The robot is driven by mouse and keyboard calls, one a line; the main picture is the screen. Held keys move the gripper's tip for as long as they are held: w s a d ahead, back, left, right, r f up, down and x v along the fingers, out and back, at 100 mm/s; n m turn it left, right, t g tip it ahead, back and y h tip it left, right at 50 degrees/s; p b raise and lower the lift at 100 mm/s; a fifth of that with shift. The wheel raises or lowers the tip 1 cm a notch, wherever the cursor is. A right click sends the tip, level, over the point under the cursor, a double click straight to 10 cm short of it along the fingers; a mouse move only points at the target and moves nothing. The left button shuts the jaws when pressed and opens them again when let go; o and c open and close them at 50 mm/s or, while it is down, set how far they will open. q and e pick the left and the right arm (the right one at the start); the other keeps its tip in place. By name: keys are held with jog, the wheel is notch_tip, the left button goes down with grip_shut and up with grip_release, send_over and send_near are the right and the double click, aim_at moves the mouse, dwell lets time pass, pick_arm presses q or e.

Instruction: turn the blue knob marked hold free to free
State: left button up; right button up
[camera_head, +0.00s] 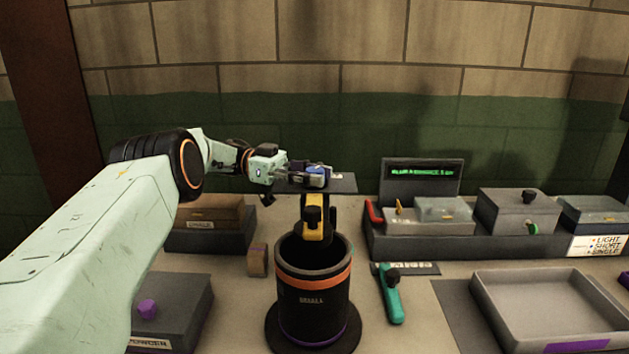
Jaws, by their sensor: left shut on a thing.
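The blue knob (319,174) sits on a dark flat plate (343,184) above the black cylinder, near the middle of the view. My left gripper (306,175) reaches in from the left and is shut on the blue knob. The fingers cover part of the knob, and its hold and free marks are too small to read. My right gripper does not show.
A black cylinder (313,312) with an orange band stands below the plate, with a yellow and black part (314,226) above its mouth. A teal-handled tool (391,296) lies right of it. A grey tray (552,306) is at the right. Boxes line the back.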

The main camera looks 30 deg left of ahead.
aim_at(315, 169)
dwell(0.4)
pick_arm(q)
jog(key=o, duration=1.2)
notch_tip(315, 169, up, 10)
jog(key=shift+f, duration=0.1)
